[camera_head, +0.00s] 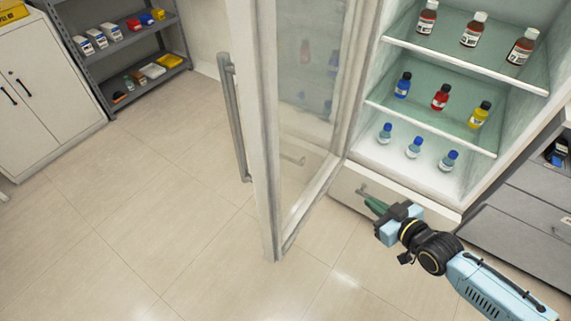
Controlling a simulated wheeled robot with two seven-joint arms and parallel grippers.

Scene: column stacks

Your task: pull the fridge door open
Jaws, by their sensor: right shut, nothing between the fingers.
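The fridge door (259,150) is a white-framed glass door and stands swung open to the left of the fridge. Its grey vertical handle (235,118) is on the door's outer left side. The fridge body (405,186) is open at the front, with bottles on its shelves. My right gripper (371,203) is shut and empty, in front of the lower drawer front, right of the door's bottom edge and apart from the door handle. My left gripper is not in view.
Several bottles, such as a red one (440,98), stand on the fridge shelves. A grey rack (117,97) and a white cabinet (42,92) stand at the back left. Grey drawers (520,224) are at the right. The tiled floor (130,210) left of the door is clear.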

